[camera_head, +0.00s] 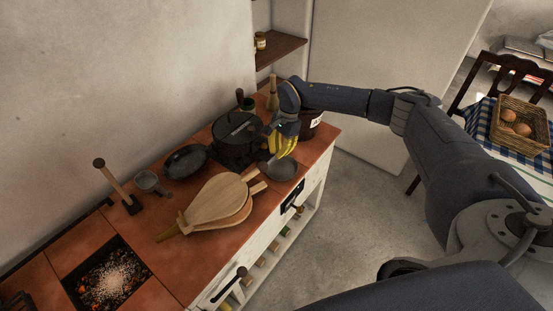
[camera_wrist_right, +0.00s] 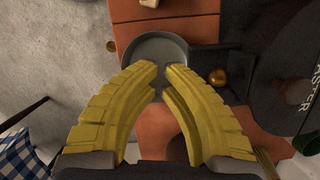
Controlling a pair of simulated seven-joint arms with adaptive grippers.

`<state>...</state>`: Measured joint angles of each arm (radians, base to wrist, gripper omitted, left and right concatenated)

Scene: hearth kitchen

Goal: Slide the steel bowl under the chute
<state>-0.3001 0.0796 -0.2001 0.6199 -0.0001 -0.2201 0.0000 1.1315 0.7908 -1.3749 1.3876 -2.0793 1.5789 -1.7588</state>
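The steel bowl (camera_head: 284,169) is a round grey shallow bowl on the red-brown worktop near its front edge. It also shows in the right wrist view (camera_wrist_right: 150,48), partly behind my fingertips. My right gripper (camera_head: 281,150) hangs over the bowl's far side, its yellow fingers pointing down. In the wrist view its fingertips (camera_wrist_right: 162,70) are nearly together, with nothing visible gripped between them. Contact with the bowl cannot be told. A black drum-shaped device (camera_head: 237,132) stands left of the gripper. I cannot make out a chute on it. My left gripper is out of view.
Wooden bellows (camera_head: 217,202) lie left of the bowl, handles close to it. A dark labelled tub (camera_head: 312,121) stands behind my gripper. The worktop's front edge is near.

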